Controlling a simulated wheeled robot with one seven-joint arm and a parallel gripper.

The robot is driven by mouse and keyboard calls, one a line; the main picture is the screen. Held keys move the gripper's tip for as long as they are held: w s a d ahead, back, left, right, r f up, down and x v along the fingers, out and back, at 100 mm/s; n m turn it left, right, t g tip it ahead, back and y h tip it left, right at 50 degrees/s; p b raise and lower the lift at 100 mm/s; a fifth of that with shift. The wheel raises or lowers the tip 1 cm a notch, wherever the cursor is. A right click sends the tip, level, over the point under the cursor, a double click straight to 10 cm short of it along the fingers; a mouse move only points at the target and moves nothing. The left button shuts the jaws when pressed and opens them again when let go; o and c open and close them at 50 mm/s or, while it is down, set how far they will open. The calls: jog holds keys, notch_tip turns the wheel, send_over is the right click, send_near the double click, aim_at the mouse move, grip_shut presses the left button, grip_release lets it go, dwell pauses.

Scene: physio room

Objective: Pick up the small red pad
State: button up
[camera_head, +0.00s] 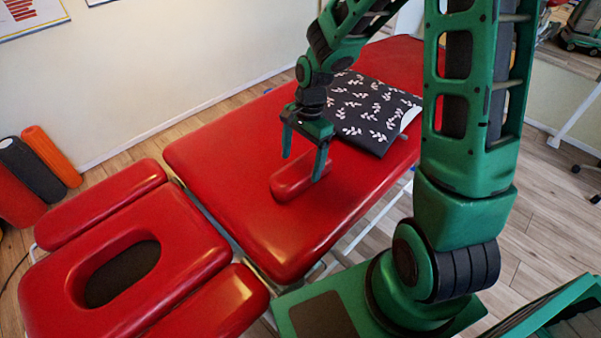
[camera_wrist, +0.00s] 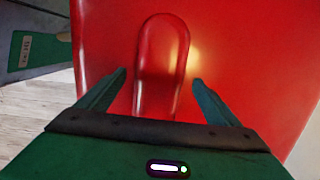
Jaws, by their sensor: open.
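The small red pad (camera_head: 293,182) lies on the red treatment table (camera_head: 240,205), a rounded, elongated block of the same red. My gripper (camera_head: 304,167) is open above it, pointing down, with one finger in front of the pad's right part in the head view. In the wrist view the pad (camera_wrist: 162,62) runs lengthwise away from me, between the lines of the two open fingers of my gripper (camera_wrist: 158,85). Its near end reaches down between the fingers. Clear space shows on both sides, and I cannot tell the exact height above it.
A black cloth with a pale leaf pattern (camera_head: 372,112) lies on the table just behind the pad. The red headrest with an oval hole (camera_head: 190,255) adjoins at the left. Foam rollers (camera_head: 50,155) lean at the wall. The table's front left is bare.

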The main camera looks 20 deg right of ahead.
aim_at(300, 166)
jog(key=shift+a+f, duration=0.2)
jog(key=shift+f, duration=2)
jog(key=c, duration=1.2)
jog(key=shift+r, duration=0.15)
